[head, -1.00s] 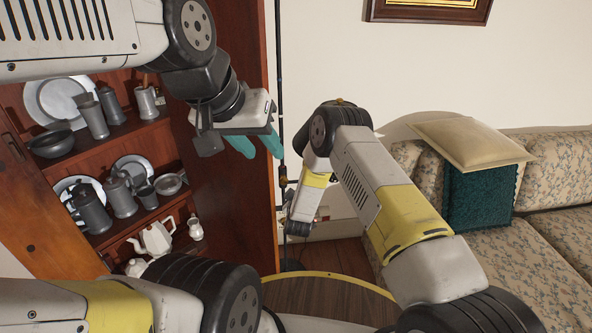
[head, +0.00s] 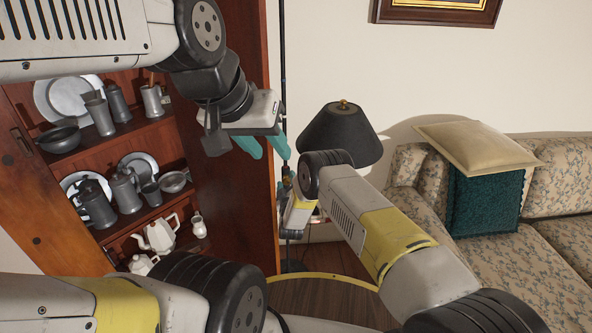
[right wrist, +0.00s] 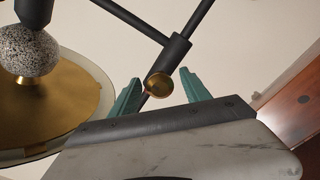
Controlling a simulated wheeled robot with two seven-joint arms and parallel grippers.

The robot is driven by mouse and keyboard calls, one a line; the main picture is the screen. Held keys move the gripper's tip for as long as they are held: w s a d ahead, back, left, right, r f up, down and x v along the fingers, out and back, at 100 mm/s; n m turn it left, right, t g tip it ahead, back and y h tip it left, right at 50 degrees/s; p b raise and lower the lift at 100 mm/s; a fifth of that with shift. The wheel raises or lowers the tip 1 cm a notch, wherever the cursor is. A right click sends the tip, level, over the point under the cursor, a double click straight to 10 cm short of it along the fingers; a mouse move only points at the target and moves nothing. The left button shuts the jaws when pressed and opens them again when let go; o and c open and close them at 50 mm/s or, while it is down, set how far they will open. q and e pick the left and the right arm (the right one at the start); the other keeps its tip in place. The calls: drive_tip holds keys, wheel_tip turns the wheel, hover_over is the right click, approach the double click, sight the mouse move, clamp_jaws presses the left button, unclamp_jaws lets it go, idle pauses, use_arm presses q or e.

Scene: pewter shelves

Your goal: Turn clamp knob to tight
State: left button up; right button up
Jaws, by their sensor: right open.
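A round brass knob (right wrist: 159,85) sits on a dark sleeve (right wrist: 176,50) where slim dark rods meet, in the right wrist view. My right gripper (right wrist: 160,75) is open, with one teal finger on each side of the knob and a visible gap to each. The knob's tight or loose setting cannot be read.
A wooden cabinet (head: 225,170) with pewter plates and tankards (head: 118,103) stands at left. A black lampshade (head: 338,138) is behind my right arm, and a floral sofa (head: 565,235) at right. A brass disc (right wrist: 95,85) and speckled ball (right wrist: 30,52) are left of the knob.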

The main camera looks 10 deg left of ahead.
drive_tip(key=shift+c, duration=0.4)
clamp_jaws()
